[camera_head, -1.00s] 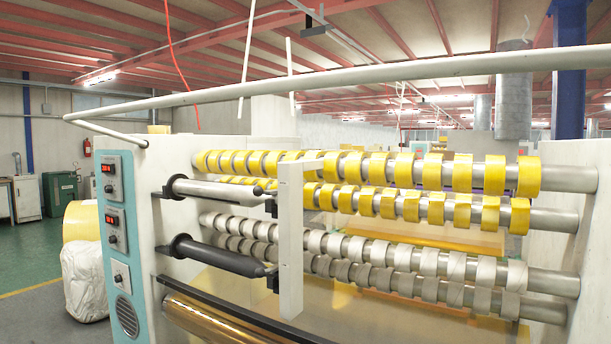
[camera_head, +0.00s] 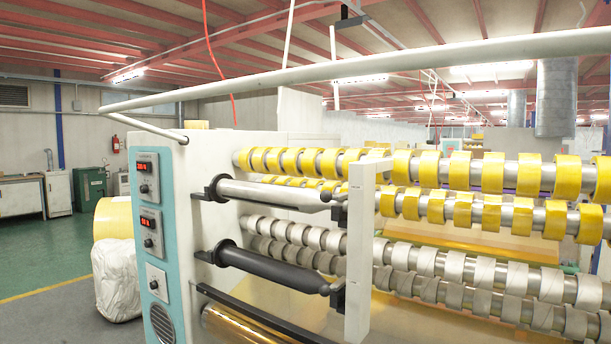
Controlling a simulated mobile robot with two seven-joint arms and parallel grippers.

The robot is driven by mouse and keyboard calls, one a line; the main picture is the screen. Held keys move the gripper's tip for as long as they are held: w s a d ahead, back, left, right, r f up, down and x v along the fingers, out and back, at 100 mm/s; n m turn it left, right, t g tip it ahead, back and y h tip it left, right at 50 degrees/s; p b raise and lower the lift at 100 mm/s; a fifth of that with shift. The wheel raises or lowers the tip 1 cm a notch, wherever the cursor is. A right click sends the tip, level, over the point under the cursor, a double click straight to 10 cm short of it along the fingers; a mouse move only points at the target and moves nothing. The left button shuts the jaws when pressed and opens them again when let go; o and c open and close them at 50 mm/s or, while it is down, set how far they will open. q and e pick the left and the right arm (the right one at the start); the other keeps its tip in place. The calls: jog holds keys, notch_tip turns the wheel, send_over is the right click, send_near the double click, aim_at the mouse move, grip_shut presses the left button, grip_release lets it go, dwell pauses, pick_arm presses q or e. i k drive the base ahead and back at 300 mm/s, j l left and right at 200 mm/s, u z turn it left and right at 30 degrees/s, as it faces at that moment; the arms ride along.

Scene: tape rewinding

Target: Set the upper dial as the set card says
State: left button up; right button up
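The upper dial (camera_head: 144,189) is a small dark knob under a red display, on the upper control module (camera_head: 147,175) of the machine's teal front panel. A lower module (camera_head: 149,232) with its own red display and knob sits below it. The dial's setting is too small to read. A white plate (camera_head: 157,281) with a small dark mark is on the panel under the lower module; I cannot tell whether it is the set card. Neither of my grippers shows in the head view.
The rewinding machine fills the middle and right, with yellow tape rolls (camera_head: 461,170) and grey rolls (camera_head: 427,262) on shafts. Two roller arms (camera_head: 270,264) stick out right of the panel. A wrapped white bundle (camera_head: 117,280) stands on the floor at left. Green floor (camera_head: 45,258) is open there.

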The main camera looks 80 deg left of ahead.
aim_at(144, 188)
jog(key=j+u, duration=0.1)
jog(key=u, duration=0.25)
jog(key=j+u, duration=0.1)
jog(key=u, duration=0.3)
jog(key=j+u, duration=0.15)
jog(key=u, duration=2.6)
jog(key=i+j+u, duration=0.35)
jog(key=i, duration=0.25)
jog(key=i+j+u, duration=0.3)
jog(key=i, duration=0.35)
jog(key=i+u, duration=0.35)
jog(key=i, duration=0.3)
jog(key=i+z, duration=0.15)
jog(key=i, duration=0.25)
jog(key=i+j+z, duration=0.2)
jog(key=i, duration=0.2)
jog(key=i+j+z, duration=0.15)
jog(key=i, duration=0.25)
jog(key=i+j+z, duration=0.1)
jog(key=z, duration=0.25)
jog(key=i+j+z, duration=0.2)
jog(key=z, duration=0.2)
jog(key=i+j+z, duration=0.2)
jog(key=z, duration=0.15)
jog(key=i+j, duration=0.05)
jog(key=i, duration=0.05)
